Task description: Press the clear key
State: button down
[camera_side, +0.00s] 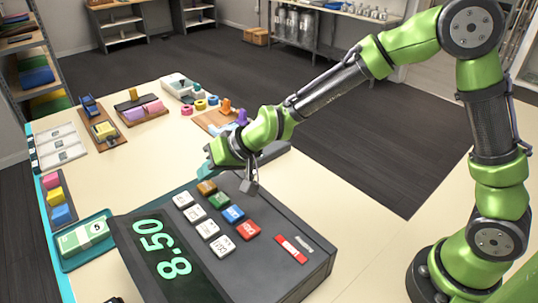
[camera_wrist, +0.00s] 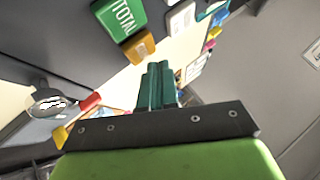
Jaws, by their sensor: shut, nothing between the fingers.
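A dark cash register (camera_side: 305,218) stands on the table, its display (camera_side: 162,250) reading 8.50. Its sloped top has several white keys (camera_side: 207,228), an orange-brown key (camera_side: 206,187), a green key (camera_side: 218,200), a blue key (camera_side: 233,214) and a red key (camera_side: 248,231). The labels are too small to read in the side view, so I cannot tell which is the clear key. In the wrist view the green key (camera_wrist: 121,22) reads TOTAL, beside the orange key (camera_wrist: 138,48). My gripper (camera_side: 209,160) is shut and empty, above the register's far edge; its teal fingers (camera_wrist: 158,85) show together.
A tray with green banknotes (camera_side: 85,235) lies left of the register. Coloured blocks (camera_side: 56,198), wooden boards and a white tray (camera_side: 60,146) stand on the table's far left. The table right of the register is clear.

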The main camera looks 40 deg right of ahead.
aim_at(211, 186)
jog(key=shift+f, duration=0.1)
dwell(0.5)
jog(key=shift+f, duration=0.3)
jog(key=shift+f, duration=0.45)
dwell(0.7)
jog(key=shift+r, duration=0.85)
jog(key=shift+r, duration=2.55)
